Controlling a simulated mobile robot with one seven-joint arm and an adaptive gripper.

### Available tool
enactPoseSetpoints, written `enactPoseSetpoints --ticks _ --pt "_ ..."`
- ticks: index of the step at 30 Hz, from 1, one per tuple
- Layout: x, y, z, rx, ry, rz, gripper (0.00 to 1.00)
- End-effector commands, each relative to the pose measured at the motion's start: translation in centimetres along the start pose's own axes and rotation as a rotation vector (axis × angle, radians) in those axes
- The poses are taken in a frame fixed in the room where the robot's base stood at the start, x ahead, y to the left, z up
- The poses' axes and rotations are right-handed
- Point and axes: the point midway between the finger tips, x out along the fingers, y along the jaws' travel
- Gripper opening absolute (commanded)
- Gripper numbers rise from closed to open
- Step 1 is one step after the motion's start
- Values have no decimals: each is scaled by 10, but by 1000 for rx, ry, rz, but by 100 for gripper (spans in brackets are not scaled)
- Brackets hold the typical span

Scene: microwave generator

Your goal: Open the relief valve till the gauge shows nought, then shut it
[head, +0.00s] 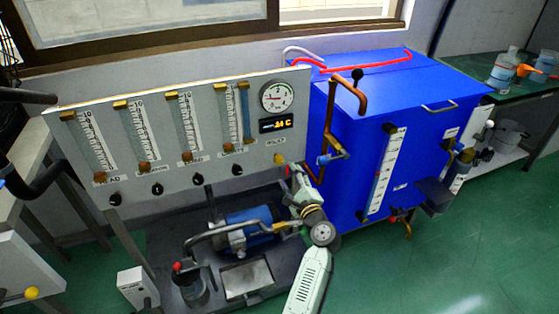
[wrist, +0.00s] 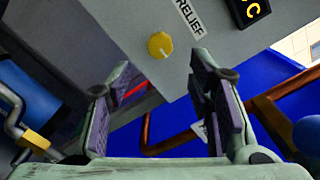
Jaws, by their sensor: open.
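The relief valve is a yellow knob (wrist: 160,45) with a pale pointer mark, beside a RELIEF label on the grey panel. In the head view the knob (head: 280,159) sits at the panel's lower right corner. The round white gauge (head: 277,96) is above it; its needle is too small to read surely. A digital display (head: 275,125) sits between them. My gripper (wrist: 162,80) is open and empty, its two fingers spread below the knob in the wrist view, apart from it. In the head view my gripper (head: 294,171) is just below and right of the knob.
A blue tank (head: 350,120) stands close on the right, with copper pipes (head: 330,120) near my gripper. Several flow tubes (head: 185,125) and black knobs line the panel. A blue motor (head: 250,225) sits below. Green floor is free at the right.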

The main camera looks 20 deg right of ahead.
Motion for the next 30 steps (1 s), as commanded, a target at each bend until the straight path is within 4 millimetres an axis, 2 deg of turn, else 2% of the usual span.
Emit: enactPoseSetpoints --ticks 6,13,18,26,30 --pt "45 -1 3 -2 -3 2 48" --pt "79 0 2 -4 -2 1 48" --pt "90 0 2 -6 -1 1 48" --pt "91 0 2 -7 -1 2 48" --pt "91 0 2 -7 -1 2 40"
